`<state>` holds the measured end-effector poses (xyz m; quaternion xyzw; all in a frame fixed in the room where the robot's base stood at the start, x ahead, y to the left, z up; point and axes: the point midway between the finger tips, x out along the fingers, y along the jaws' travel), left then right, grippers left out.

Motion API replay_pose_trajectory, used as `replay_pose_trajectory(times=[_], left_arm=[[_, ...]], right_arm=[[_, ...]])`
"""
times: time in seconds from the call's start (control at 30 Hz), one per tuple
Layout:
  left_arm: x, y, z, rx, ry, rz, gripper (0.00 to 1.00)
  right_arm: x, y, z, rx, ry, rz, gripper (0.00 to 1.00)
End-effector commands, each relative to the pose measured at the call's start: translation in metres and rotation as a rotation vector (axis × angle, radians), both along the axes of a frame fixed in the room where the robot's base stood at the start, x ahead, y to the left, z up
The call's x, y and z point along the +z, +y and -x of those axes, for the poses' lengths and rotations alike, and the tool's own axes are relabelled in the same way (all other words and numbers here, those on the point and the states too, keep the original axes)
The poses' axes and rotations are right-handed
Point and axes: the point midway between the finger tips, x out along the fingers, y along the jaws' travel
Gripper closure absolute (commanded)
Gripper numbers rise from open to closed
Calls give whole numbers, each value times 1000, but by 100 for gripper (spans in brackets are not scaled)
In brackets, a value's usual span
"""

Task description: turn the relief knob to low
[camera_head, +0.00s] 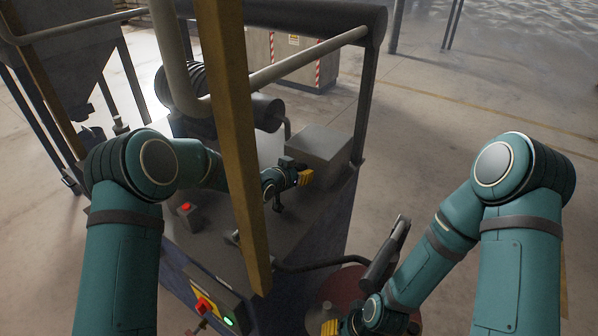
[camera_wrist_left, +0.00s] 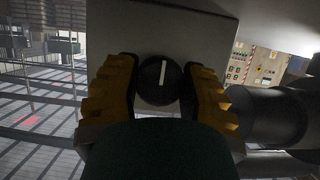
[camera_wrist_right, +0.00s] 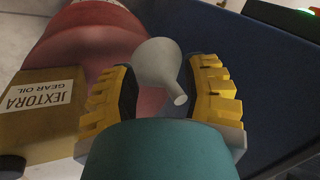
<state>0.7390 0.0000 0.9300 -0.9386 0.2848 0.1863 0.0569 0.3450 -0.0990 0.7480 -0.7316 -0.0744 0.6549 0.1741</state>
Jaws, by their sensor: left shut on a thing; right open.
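The relief knob (camera_wrist_left: 160,80) is a round black knob with a white pointer line, which stands almost upright in the left wrist view. It sits on the face of a grey box (camera_wrist_left: 205,35), which appears to be the one on the machine top in the head view (camera_head: 318,145). My left gripper (camera_wrist_left: 160,92) is shut on the knob, with a yellow-and-black finger on each side. In the head view my left gripper (camera_head: 303,177) is at the box, and the knob is hidden. My right gripper (camera_wrist_right: 165,90) is open, low at the right. No low marking is readable.
A yellow post (camera_head: 238,150) crosses in front of my left arm. A pale bulb-shaped thing (camera_wrist_right: 158,62), a red rounded body (camera_wrist_right: 95,45) and a gear oil container (camera_wrist_right: 40,110) are near my right gripper.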

Motion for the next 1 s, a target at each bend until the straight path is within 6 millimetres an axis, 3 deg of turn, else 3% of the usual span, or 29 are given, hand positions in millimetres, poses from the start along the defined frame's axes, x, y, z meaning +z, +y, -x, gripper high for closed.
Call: replay_pose_trajectory(times=[0.37,1.0], left_arm=[[0,1,-1,2,44,66,93],[0,1,-1,3,277,422,93]], right_arm=[[2,0,0,0,1,0,53],[12,0,2,1,6,-1,53]])
